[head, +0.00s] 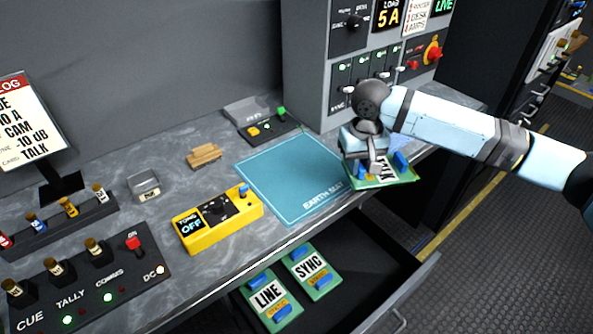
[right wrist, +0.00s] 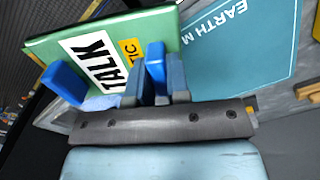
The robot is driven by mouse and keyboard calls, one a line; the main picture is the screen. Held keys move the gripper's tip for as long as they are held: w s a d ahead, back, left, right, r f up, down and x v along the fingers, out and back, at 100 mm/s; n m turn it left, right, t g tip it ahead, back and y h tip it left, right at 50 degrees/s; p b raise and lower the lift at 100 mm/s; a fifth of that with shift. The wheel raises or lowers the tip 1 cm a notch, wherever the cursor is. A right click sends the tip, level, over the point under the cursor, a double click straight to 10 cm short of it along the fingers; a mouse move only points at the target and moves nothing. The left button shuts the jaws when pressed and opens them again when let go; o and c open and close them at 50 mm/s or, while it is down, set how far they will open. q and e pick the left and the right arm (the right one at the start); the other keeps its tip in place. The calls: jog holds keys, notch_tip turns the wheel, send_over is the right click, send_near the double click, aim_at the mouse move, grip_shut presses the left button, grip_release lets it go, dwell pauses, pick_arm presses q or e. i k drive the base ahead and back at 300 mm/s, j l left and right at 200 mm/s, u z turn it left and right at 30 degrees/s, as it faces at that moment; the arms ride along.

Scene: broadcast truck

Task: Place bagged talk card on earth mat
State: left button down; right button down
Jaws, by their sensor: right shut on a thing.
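The talk card (head: 404,178) is a green board with a white TALK label, a yellow tag and blue tabs; it also shows in the right wrist view (right wrist: 98,58). I cannot clearly make out a bag around it. My right gripper (head: 376,168) is shut on one of its blue tabs; its fingers show in the right wrist view (right wrist: 154,85). The gripper hides part of the card. The earth mat (head: 290,172) is a flat, empty teal sheet on the worktop. The card is beside the mat's right edge, near the worktop's front edge. My left gripper is out of view.
An open drawer (head: 350,262) below holds LINE (head: 268,296) and SYNC (head: 309,266) cards. A grey rack (head: 350,75) rises behind the mat. A small switch box (head: 268,127) sits at the mat's back edge.

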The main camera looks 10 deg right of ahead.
aim_at(305, 177)
jog(key=l+u, duration=0.65)
jog(key=l, duration=0.15)
jog(key=k+l+u, duration=0.1)
jog(key=l+u, duration=0.25)
